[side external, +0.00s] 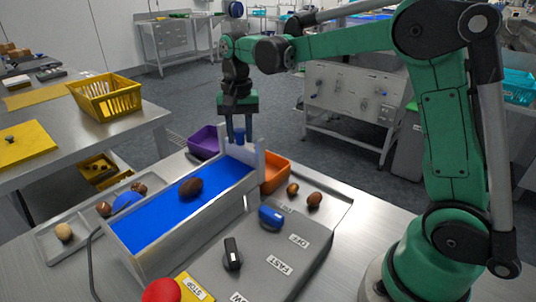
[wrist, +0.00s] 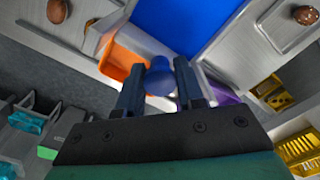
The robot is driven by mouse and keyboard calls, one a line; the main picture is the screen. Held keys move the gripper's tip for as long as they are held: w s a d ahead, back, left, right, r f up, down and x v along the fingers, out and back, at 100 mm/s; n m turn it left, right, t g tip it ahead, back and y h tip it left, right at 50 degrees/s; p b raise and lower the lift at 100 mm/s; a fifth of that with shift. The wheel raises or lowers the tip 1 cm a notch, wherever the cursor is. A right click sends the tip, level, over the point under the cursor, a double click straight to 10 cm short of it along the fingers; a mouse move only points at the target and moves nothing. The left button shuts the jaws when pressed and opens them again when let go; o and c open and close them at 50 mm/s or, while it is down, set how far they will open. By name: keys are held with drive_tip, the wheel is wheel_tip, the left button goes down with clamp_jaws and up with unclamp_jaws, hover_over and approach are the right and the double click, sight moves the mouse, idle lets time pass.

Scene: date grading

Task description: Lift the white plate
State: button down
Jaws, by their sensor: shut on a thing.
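The white plate (side external: 240,153) stands upright across the far end of the blue belt. A blue knob (side external: 239,134) shows at its top; it also shows in the wrist view (wrist: 159,76). My gripper (side external: 239,140) points straight down over the plate, its two dark fingers on either side of the knob and shut on it. In the wrist view the plate is mostly hidden behind the knob and fingers. I cannot tell whether the plate is raised. A brown date (side external: 191,187) lies on the blue belt (side external: 150,222).
A purple bin (side external: 203,141) and an orange bin (side external: 276,173) flank the belt's far end. Trays with several dates lie on both sides. A control box (side external: 262,248) with a blue knob, a black knob and a red button stands in front. A yellow basket (side external: 106,97) is on the left table.

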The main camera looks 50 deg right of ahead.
sight(240, 130)
drive_tip(key=shift+r, duration=2.5)
drive_tip(key=c, duration=0.7)
unclamp_jaws()
drive_tip(key=shift+r, duration=0.1)
drive_tip(key=shift+r, duration=2.7)
